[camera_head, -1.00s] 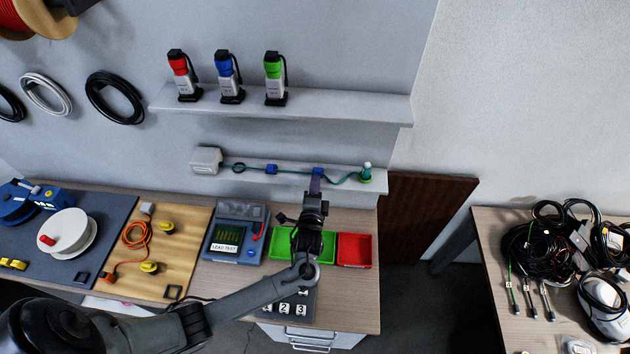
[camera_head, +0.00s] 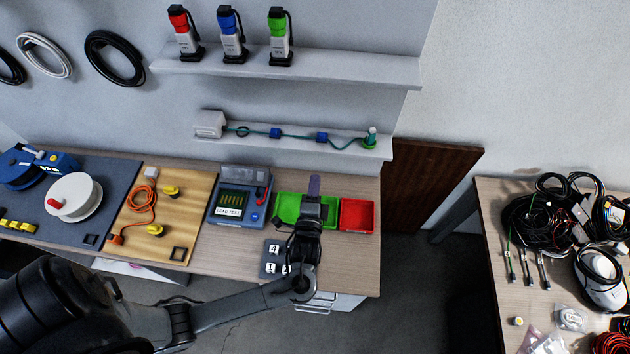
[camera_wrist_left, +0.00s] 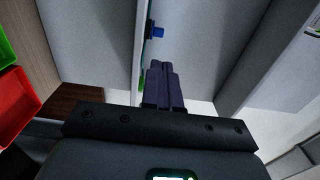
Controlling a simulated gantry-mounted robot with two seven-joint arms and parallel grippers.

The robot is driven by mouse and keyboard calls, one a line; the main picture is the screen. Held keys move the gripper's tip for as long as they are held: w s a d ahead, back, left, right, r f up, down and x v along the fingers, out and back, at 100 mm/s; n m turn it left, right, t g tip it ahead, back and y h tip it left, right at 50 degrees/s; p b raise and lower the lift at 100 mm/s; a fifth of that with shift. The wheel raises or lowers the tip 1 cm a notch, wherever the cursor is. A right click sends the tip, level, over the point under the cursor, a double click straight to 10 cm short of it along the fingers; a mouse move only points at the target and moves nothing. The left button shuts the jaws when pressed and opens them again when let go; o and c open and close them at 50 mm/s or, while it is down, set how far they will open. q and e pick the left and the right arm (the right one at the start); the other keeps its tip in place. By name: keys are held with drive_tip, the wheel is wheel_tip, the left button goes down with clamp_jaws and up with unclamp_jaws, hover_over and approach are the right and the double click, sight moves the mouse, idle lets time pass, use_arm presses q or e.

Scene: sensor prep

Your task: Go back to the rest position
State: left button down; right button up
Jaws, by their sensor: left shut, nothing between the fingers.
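My left arm reaches in from the lower left in the head view. Its gripper (camera_head: 314,186) is over the bench, in front of the green bin (camera_head: 288,207). The gripper's fingers also show in the left wrist view (camera_wrist_left: 163,68); they are together with nothing between them. The teal cable (camera_head: 350,144) lies along the lower shelf (camera_head: 210,145), behind the gripper and apart from it. My right gripper is not in view.
The red bin (camera_head: 357,215) is right of the green bin. The lead tester (camera_head: 230,212) and the wooden board (camera_head: 197,219) are to the left. A numbered dark block (camera_head: 270,262) is partly hidden by my arm. A side table (camera_head: 497,249) holds cable bundles.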

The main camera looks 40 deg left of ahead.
use_arm(q)
drive_tip(key=s+a+f+g+h+p, duration=0.1)
drive_tip(key=s+g+h+p, duration=0.15)
drive_tip(key=s, duration=0.45)
drive_tip(key=s+d+r+n+g+h+p, duration=0.1)
drive_tip(key=s+d+r+n+g+h, duration=0.1)
drive_tip(key=s+d+n+g+h, duration=0.2)
drive_tip(key=s+d+r+n+g+h+p, duration=0.1)
drive_tip(key=s+d+r+n+g+h, duration=0.1)
drive_tip(key=s, duration=0.8)
drive_tip(key=d+n+g+h, duration=0.1)
drive_tip(key=d+n+g, duration=0.1)
drive_tip(key=g, duration=0.1)
drive_tip(key=shift+d+r+n+h, duration=0.35)
drive_tip(key=shift+d+n, duration=0.05)
